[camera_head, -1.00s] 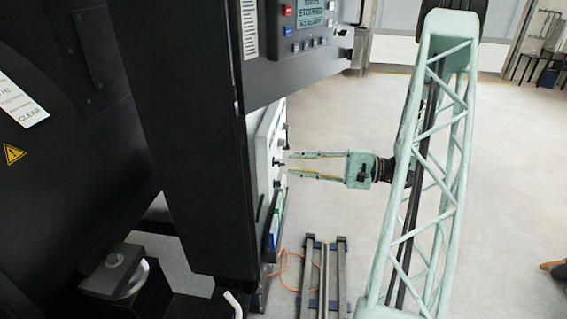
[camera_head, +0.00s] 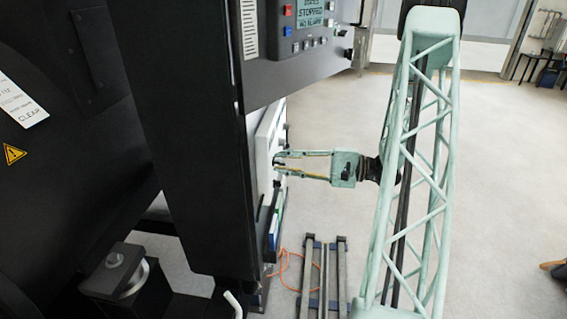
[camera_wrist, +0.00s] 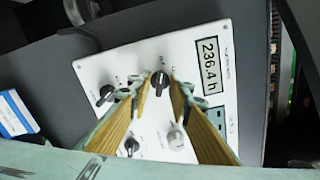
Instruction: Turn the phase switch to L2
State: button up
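A white control panel (camera_wrist: 218,32) with several rotary knobs fills the middle of the wrist view. My gripper (camera_wrist: 161,84) points at it, its two fingers apart on either side of a black knob (camera_wrist: 160,80) at the panel's middle. I cannot tell whether the fingers touch this knob. Another black knob (camera_wrist: 106,93) is to the left, and a further one (camera_wrist: 131,146) is lower. The labels are too small to read, so I cannot tell which knob is the phase switch or its setting. In the head view, my gripper (camera_head: 275,162) reaches the panel's face (camera_head: 263,140), seen edge-on.
A silver knob (camera_wrist: 177,138) sits below the middle knob, close to the right finger. A display (camera_wrist: 210,52) reads 236.4h, with a socket (camera_wrist: 216,118) below. A dark control box (camera_head: 290,75) overhangs the panel. Open floor (camera_head: 500,170) lies to the right.

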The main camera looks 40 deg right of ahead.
grip_shut()
jog(key=shift+m, duration=0.4)
jog(key=shift+r+m+p, duration=0.1)
jog(key=shift+m+p, duration=4.25)
jog(key=shift+m, duration=4.05)
jog(key=shift+o, duration=0.7)
grip_release()
